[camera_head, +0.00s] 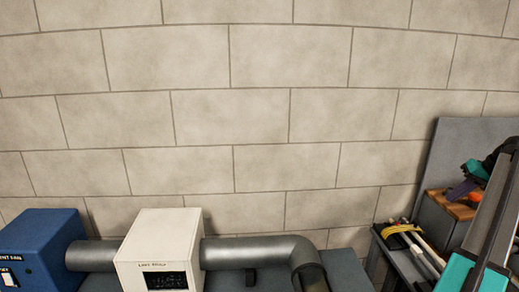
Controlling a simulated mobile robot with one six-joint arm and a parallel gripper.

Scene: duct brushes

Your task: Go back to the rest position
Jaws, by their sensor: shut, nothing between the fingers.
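My arm (492,215), a dark grey link with a teal part at its lower end, crosses the right edge of the view. I cannot make out my gripper or its fingers in this view. Behind the arm stands a grey block with a wooden top (455,206). On or above it are a small purple piece (460,190), an orange piece (475,197) and a teal and black piece (475,171). They are small and partly hidden by the arm, so I cannot tell exactly what they are.
A blue box (38,245), a white box (158,245) and a grey bent pipe (250,250) stand along the bottom on a dark surface. Rods and a yellow bundle (398,230) lie on a dark bench at the right. A block wall (240,110) fills the background.

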